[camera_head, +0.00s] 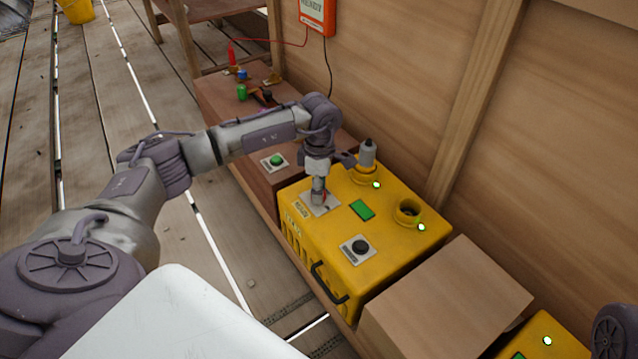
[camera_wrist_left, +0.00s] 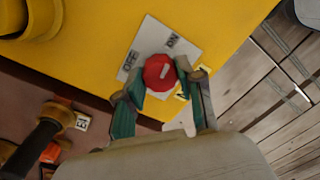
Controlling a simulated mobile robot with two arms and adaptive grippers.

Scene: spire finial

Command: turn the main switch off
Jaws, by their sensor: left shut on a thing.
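The main switch is a red round knob (camera_wrist_left: 160,73) on a white plate (camera_wrist_left: 187,37) lettered OFF and ON, on top of the yellow box (camera_head: 290,232). A short pale mark shows on the knob; its exact setting is hard to read. My left gripper (camera_wrist_left: 158,84) has one finger on each side of the knob and is shut on it. In the head view my left gripper (camera_head: 319,196) points down onto the plate and hides most of the knob. My right gripper is not in view.
The yellow box also has a black knob (camera_head: 360,247), a green screen (camera_head: 362,210), an open round socket (camera_head: 408,211) and a grey plug (camera_head: 367,155). A green button (camera_head: 277,160) sits on the brown box behind. A plain wooden box (camera_head: 445,300) stands to the right.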

